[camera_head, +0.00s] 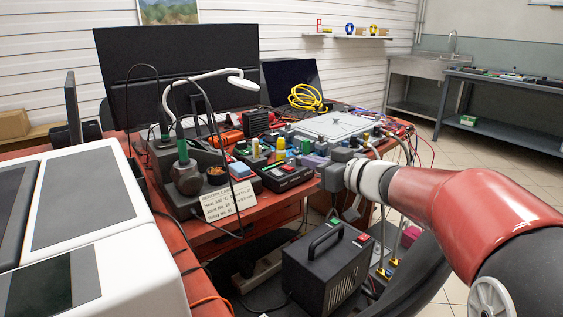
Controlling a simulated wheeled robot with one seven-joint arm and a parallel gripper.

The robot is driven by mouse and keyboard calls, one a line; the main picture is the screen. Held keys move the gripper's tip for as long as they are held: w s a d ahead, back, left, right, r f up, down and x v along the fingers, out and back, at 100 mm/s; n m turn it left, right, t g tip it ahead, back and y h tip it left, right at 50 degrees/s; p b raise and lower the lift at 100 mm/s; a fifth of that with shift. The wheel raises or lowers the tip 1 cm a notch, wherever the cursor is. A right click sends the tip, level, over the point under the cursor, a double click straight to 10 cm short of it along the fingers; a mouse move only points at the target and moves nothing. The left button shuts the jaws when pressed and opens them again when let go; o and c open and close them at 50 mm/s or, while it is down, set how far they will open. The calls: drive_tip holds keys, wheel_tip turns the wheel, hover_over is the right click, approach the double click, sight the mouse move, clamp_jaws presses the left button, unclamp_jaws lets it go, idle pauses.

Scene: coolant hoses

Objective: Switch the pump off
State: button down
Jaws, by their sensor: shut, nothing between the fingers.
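A black box with a carrying handle (325,265) stands low in front of the red table, and it may be the pump. The switch position is too small to tell. My gripper (328,180) is at the end of my red and white arm, shut and empty, near the table's front edge. In the picture it is above and left of the switches, apart from them. Thin hoses with yellow fittings (394,262) hang to the right of the box, partly behind my arm.
A white machine (120,225) fills the left foreground. Cables hang at the table's front. A sink and grey bench stand at the back right.

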drive_tip(key=shift+s, duration=0.1)
hover_over(282, 177)
drive_tip(key=f, duration=0.1)
wheel_tip(282, 177, down, 3)
drive_tip(key=shift+d+r+b, duration=0.1)
drive_tip(key=shift+r+b, duration=0.1)
drive_tip(key=shift+b, duration=0.25)
drive_tip(key=shift+f, duration=0.8)
